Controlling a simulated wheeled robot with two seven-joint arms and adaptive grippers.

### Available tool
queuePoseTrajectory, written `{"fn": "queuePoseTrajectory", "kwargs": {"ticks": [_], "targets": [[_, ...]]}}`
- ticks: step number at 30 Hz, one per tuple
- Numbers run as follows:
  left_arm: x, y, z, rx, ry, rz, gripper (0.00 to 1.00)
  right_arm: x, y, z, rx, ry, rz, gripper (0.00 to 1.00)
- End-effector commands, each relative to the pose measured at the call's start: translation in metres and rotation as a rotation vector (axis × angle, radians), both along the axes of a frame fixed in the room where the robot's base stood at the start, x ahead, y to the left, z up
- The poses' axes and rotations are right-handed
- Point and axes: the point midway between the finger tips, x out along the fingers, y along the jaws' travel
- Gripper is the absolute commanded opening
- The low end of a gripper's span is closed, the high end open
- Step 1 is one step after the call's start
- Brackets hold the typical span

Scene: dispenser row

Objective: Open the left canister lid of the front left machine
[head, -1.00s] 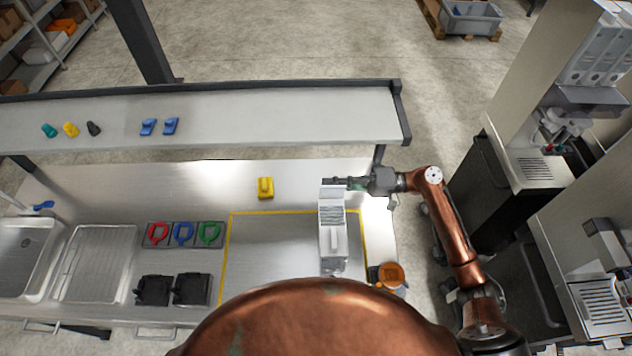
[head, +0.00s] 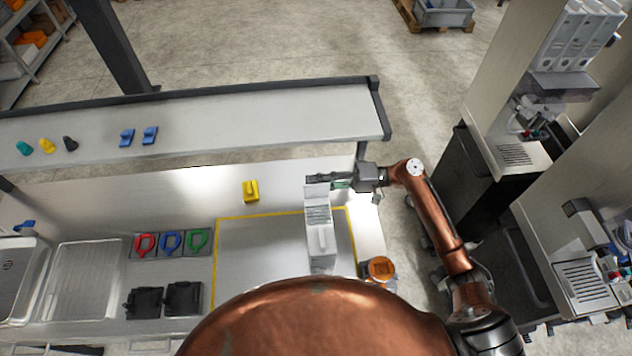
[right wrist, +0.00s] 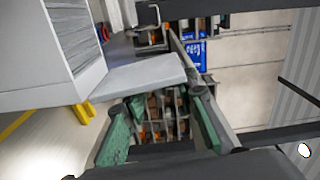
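A white canister (head: 319,238) with a ribbed panel stands on the workbench in the head view. In the right wrist view the canister (right wrist: 45,55) is at the left, and a flat pale lid or flap (right wrist: 140,76) juts from it toward the fingers. My right gripper (head: 328,181) is at the canister's far end in the head view, one dark finger reaching over that end. In the right wrist view the gripper (right wrist: 160,130) has its green-padded fingers spread, with a gap between them. Contact with the flap is unclear. My left gripper is out of view.
Two dispensing machines stand at the right; the farther has white canisters (head: 575,38) on top. A yellow item (head: 250,191), colored scoops (head: 171,242), black holders (head: 163,300) and an orange-topped jar (head: 380,270) are on the bench. A raised shelf (head: 230,120) runs behind.

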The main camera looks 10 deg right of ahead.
Motion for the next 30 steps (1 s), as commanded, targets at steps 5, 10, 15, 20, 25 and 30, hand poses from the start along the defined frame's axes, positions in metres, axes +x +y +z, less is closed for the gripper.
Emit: {"fn": "queuePoseTrajectory", "kwargs": {"ticks": [5, 10, 15, 20, 25, 30], "targets": [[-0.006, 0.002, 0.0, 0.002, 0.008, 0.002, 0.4, 0.0, -0.001, 0.0, 0.0, 0.0, 0.0, 0.26], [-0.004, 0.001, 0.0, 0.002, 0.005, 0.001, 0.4, -0.001, -0.019, 0.0, -0.001, 0.0, -0.003, 0.26], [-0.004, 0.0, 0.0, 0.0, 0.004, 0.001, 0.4, -0.003, -0.054, -0.001, -0.001, 0.001, -0.004, 0.26], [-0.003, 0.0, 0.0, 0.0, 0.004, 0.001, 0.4, -0.006, -0.086, -0.001, -0.001, 0.002, -0.004, 0.26], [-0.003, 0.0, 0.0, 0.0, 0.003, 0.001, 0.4, -0.008, -0.11, -0.001, -0.001, 0.001, -0.001, 0.26], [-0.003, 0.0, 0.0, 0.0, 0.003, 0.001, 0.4, -0.01, -0.119, 0.0, 0.0, 0.0, 0.0, 0.26]]}}
